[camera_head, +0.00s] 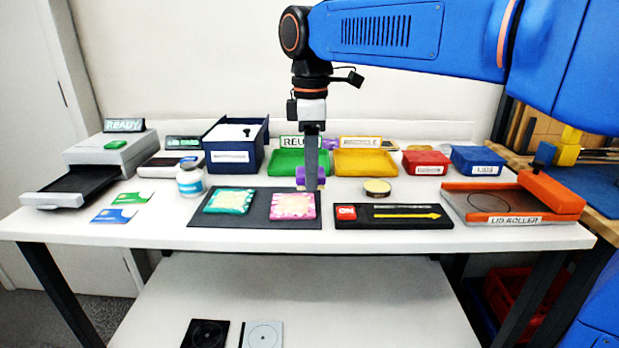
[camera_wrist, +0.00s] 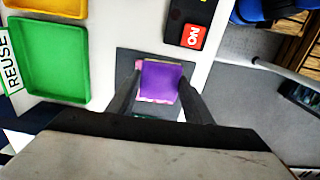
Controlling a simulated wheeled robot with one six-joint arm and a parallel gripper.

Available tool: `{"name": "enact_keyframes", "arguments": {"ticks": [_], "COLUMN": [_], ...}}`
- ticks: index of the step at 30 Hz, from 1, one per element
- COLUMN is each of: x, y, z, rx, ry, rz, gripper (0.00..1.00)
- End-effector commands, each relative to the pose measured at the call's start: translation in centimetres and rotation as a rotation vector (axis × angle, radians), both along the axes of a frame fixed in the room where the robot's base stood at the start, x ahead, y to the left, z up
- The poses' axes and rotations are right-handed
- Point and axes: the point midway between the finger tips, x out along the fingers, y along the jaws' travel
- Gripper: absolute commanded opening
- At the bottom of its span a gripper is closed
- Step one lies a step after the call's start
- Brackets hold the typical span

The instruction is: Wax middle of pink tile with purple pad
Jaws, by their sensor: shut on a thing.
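My gripper (camera_head: 312,184) points down and is shut on the purple pad (camera_head: 300,174). In the wrist view the pad (camera_wrist: 162,80) sits between the two fingers. The pink tile (camera_head: 293,207) lies on the right part of a dark mat (camera_head: 255,221). The pad is at the tile's far right corner in the head view. In the wrist view it covers most of the tile, whose pale pink edge (camera_wrist: 140,66) shows beside it. I cannot tell whether pad and tile touch.
A teal tile (camera_head: 229,201) lies left on the mat. A white jar (camera_head: 190,181) stands left of it. An open round tin (camera_head: 377,188) and a black panel with a red ON switch (camera_head: 346,213) are to the right. Green (camera_head: 301,167) and yellow (camera_head: 365,168) trays stand behind.

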Motion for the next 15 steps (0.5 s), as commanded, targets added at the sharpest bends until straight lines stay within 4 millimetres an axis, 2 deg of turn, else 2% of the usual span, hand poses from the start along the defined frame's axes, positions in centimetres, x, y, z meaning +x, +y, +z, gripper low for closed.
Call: {"name": "enact_keyframes", "arguments": {"ticks": [7, 15], "x": [-0.6, -0.9], "y": [-0.2, -0.4], "z": [2.2, 2.8], "rx": [0.001, 0.0], "ry": [-0.002, 0.0], "rz": [-0.006, -0.007], "gripper": [0.14, 0.14]}}
